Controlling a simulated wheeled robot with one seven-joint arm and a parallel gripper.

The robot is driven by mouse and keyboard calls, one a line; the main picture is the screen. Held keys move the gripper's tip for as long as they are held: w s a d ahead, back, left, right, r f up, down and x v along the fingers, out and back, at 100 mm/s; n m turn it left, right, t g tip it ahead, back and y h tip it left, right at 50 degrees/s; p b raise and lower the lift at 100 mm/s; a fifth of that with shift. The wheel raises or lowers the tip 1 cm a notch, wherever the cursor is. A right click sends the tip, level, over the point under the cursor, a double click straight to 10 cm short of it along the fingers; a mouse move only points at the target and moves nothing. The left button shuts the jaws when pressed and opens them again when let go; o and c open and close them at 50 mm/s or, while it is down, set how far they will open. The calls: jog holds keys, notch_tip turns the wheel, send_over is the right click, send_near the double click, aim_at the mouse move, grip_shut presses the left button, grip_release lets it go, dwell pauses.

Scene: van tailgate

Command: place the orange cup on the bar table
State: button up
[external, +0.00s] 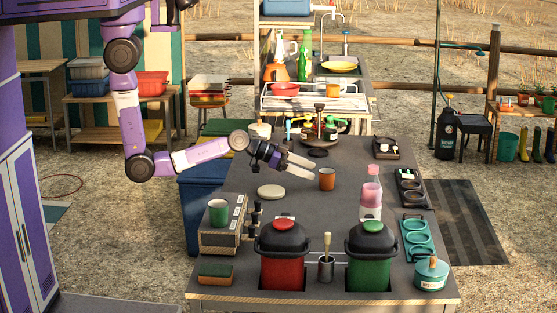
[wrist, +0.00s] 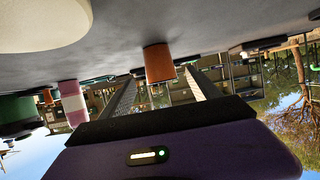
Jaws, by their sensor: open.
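An orange cup (external: 327,180) stands upright on the dark grey table (external: 300,205), the only surface I can take for the bar table. My gripper (external: 313,172) is open and empty, low over the table just left of the cup, with its fingertips pointing at it. In the wrist view, which is upside down, the cup (wrist: 159,65) shows between the two fingers (wrist: 160,76), at or just beyond their tips. I cannot tell whether a finger touches it.
A pale round disc (external: 271,192) lies near my gripper. A pink-and-white bottle (external: 370,195) stands right of the cup. A red pot (external: 282,262), a green pot (external: 369,262) and a box with a green cup (external: 219,212) occupy the front. The table around the orange cup is clear.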

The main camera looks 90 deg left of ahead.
jog(key=v, duration=0.4)
jog(key=shift+s+r, duration=0.15)
jog(key=shift+s, duration=0.15)
notch_tip(320, 180, up, 5)
jog(key=a+n+t+y, duration=0.2)
jog(key=s+d, duration=0.4)
jog(key=s, duration=0.8)
jog(key=s+d+r+m+h, duration=0.1)
jog(key=s+d, duration=0.3)
jog(key=s, duration=0.8)
jog(key=s+d+m+h, duration=0.1)
jog(key=s+d, duration=0.4)
jog(key=s, duration=0.8)
jog(key=shift+r+g, duration=0.2)
jog(key=shift+g, duration=0.2)
